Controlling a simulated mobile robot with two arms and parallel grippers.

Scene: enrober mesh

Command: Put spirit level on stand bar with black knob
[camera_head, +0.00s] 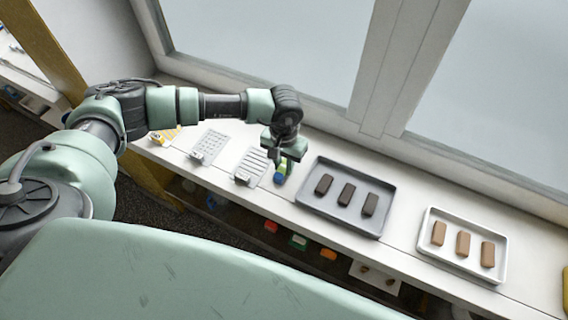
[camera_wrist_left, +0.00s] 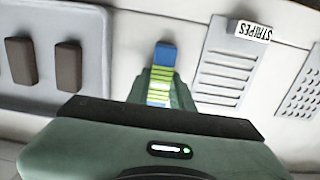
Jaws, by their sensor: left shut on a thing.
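A small spirit level (camera_head: 280,177), blue at one end with a bright green-yellow part, is in my left gripper (camera_head: 277,158) over the white sill. The left wrist view shows the spirit level (camera_wrist_left: 165,58) with its blue end pointing away and its yellow-green part between the fingers of my left gripper (camera_wrist_left: 162,88). The gripper is shut on it. I cannot tell whether the level touches the sill. I cannot make out a stand bar with a black knob in either view. My right gripper is not in view.
Left of the gripper are a slotted plate (camera_head: 252,165) labelled STRIPES, a dotted plate (camera_head: 209,147) and a yellow item (camera_head: 158,137). To the right, a grey tray (camera_head: 337,220) holds dark bars and a white tray (camera_head: 456,265) holds brown bars. The window stands behind.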

